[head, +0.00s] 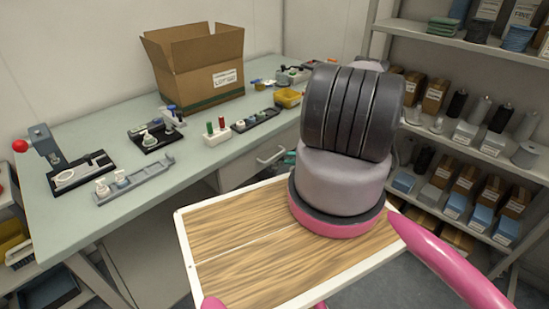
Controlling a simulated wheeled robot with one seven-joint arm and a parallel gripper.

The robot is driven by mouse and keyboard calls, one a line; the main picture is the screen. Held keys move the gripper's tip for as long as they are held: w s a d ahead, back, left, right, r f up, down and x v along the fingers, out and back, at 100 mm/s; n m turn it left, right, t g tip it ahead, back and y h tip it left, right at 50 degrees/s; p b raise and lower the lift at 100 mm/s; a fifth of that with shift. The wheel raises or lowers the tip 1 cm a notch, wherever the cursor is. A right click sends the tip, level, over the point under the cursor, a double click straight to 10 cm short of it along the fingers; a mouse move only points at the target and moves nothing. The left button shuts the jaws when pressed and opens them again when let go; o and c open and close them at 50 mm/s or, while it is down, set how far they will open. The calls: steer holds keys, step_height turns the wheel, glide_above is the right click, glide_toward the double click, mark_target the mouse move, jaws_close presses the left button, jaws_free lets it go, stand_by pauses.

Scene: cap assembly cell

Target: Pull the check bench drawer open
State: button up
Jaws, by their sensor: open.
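The check bench (105,150) has a pale green top. Under its front edge, left of my arm, is a light grey drawer (245,172) with a pale bar handle (270,156). The drawer front looks flush with the bench, so it appears shut. Its right end is hidden behind my arm. My grey and black arm with a pink ring stands right of the handle. My gripper does not show. A small teal patch (290,157) lies between the handle and my arm; I cannot tell what it is.
An open cardboard box (200,70), a red-knobbed press (52,158), a grey fixture (134,182) and several small parts stand on the bench. A stocked shelf unit (460,150) is at right. A white-rimmed wood-topped surface (230,240) lies in front, below the drawer in the picture.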

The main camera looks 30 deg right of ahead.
mark_target(275, 157)
steer(key=x, duration=0.7)
jaws_close()
stand_by(1.3)
